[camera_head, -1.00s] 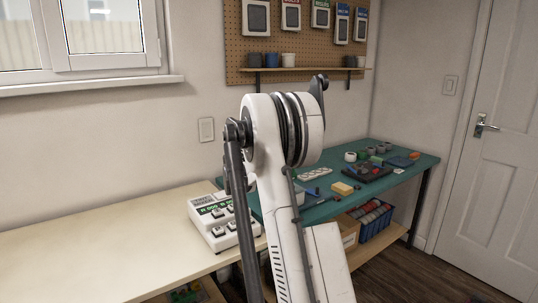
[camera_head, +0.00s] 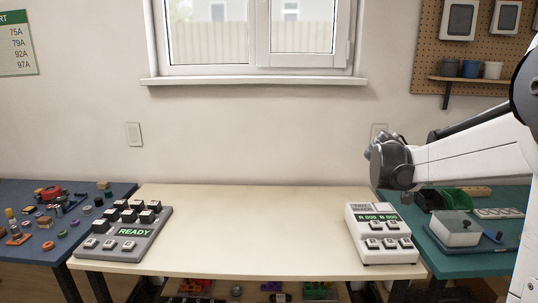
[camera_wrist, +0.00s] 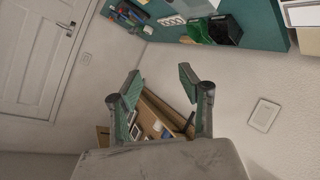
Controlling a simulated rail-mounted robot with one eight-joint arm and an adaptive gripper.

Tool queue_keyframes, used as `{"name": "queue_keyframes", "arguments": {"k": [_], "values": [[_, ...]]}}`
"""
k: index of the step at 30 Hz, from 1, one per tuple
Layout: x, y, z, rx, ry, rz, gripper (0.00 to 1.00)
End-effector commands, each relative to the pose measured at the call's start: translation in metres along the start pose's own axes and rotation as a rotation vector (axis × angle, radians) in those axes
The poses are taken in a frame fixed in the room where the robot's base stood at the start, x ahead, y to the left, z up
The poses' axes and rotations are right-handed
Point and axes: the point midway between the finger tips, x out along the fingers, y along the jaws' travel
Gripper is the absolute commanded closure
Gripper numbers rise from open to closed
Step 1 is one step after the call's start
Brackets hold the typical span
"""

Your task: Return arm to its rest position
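My arm enters the body camera view from the right edge, raised above the right end of the cream bench. Its fingertips do not show clearly there. In the wrist view my gripper (camera_wrist: 160,88) has its two green-padded fingers spread apart with nothing between them. It hangs in free air, away from the benches.
A cream bench (camera_head: 260,225) stands ahead, with a grey READY keypad box (camera_head: 135,231) at left and a white meter (camera_head: 380,234) at right. A blue bench (camera_head: 90,190) with small parts is at left; a teal bench (camera_head: 470,262) is at right. The cream bench's middle is clear.

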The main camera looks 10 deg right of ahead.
Motion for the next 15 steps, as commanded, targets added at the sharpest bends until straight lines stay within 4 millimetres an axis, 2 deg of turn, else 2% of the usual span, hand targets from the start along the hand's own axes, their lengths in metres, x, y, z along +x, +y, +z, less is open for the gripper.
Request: {"name": "queue_keyframes", "arguments": {"k": [1, 3, 8, 15], "values": [[-0.02, 0.0, 0.006, -0.018, -0.007, -0.046, 0.61], [-0.044, -0.003, 0.018, -0.043, -0.021, -0.112, 0.61], [-0.098, -0.008, 0.049, -0.101, -0.043, -0.265, 0.61], [-0.176, -0.014, 0.103, -0.187, -0.059, -0.494, 0.61]]}}
